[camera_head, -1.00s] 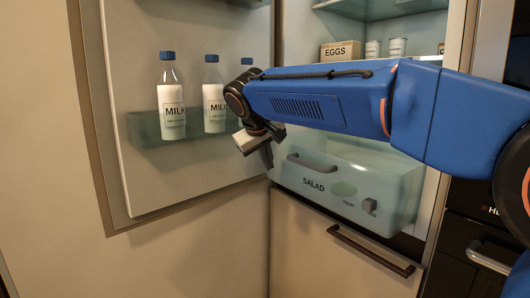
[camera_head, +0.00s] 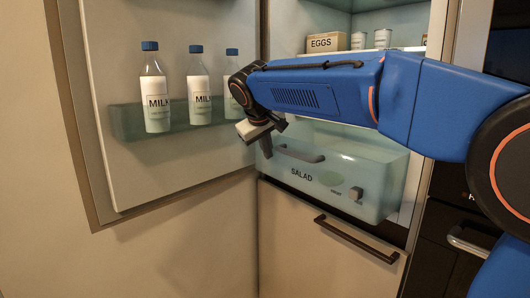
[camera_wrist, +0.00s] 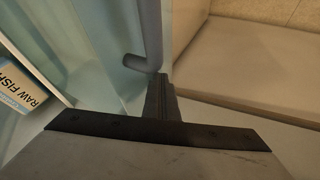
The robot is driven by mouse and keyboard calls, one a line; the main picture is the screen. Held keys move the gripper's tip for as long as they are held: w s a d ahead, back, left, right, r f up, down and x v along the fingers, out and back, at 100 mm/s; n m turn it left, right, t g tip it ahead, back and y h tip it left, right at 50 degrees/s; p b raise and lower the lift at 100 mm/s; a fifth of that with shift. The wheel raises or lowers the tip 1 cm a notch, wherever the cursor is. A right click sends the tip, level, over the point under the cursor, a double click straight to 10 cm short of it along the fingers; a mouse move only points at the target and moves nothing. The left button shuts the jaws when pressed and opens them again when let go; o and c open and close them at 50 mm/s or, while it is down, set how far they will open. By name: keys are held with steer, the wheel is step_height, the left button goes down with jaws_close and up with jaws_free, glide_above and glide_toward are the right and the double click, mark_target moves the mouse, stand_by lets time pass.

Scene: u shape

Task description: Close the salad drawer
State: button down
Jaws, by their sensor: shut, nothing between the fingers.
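The salad drawer (camera_head: 345,183) is a translucent pale-green box with a "SALAD" label, a grey bar handle and a small grey knob. It sticks out from the fridge, above a beige lower front. My gripper (camera_head: 266,146) is shut and empty at the drawer's left end, beside the left end of the handle (camera_head: 300,153). In the wrist view my shut fingers (camera_wrist: 160,85) show just below a curved end of the grey handle (camera_wrist: 148,50); I cannot tell whether they touch it. My blue arm hides part of the fridge above the drawer.
The open fridge door (camera_head: 150,50) stands on the left, with several milk bottles (camera_head: 155,90) in its shelf. An egg box (camera_head: 327,42) and cans stand on the shelf above. A lower dark handle (camera_head: 356,238) juts out below the drawer. A "RAW FISH" package (camera_wrist: 18,85) shows in the wrist view.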

steer(key=w+d, duration=0.4)
steer(key=d, duration=0.1)
steer(key=w+d, duration=0.4)
steer(key=d, duration=0.2)
steer(key=w+d, duration=0.4)
steer(key=d, duration=0.2)
steer(key=shift+w+d, duration=0.15)
steer(key=shift+w, duration=0.15)
steer(key=shift+w+d, duration=0.4)
steer(key=shift+d, duration=0.2)
